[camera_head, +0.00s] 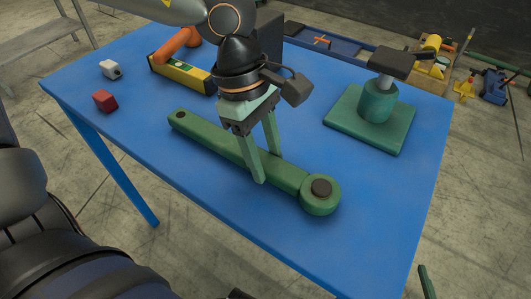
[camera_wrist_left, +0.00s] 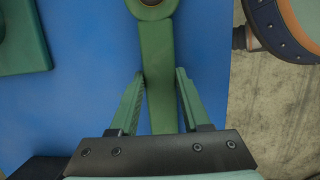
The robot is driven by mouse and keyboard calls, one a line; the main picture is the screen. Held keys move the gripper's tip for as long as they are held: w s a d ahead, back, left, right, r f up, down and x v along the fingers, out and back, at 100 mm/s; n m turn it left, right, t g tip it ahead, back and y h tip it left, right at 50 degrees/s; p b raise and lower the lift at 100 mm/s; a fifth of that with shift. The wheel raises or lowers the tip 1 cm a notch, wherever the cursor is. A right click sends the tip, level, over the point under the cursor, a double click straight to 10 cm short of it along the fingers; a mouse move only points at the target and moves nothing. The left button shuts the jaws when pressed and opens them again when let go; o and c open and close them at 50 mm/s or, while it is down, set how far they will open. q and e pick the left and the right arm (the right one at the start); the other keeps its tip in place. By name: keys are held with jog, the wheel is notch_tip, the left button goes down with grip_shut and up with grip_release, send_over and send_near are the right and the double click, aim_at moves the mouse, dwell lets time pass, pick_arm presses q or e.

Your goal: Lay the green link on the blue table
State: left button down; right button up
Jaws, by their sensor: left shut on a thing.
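The green link (camera_head: 225,145) is a long bar with a round end and dark bore at the near right. It lies along the blue table (camera_head: 215,203), low over or on the top; I cannot tell whether it touches everywhere. My left gripper (camera_head: 266,168) points down, its pale green fingers on either side of the link's middle, shut on it. In the left wrist view, the link (camera_wrist_left: 158,60) runs between the two fingers (camera_wrist_left: 160,90), with its ringed end at the top edge. My right gripper is not seen.
A green stand (camera_head: 378,103) with a dark top is at the table's right. A yellow level (camera_head: 185,73), an orange object (camera_head: 177,44), a white block (camera_head: 110,69) and a red block (camera_head: 105,100) lie at the back left. The near right table is clear.

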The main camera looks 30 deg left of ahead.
pick_arm(q)
jog(key=shift+f+b, duration=0.35)
jog(key=shift+b, duration=0.1)
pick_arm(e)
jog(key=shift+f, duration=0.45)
pick_arm(q)
jog(key=c, duration=0.7)
grip_release()
jog(key=shift+c, duration=0.2)
jog(key=o, duration=0.5)
jog(key=shift+c, duration=0.2)
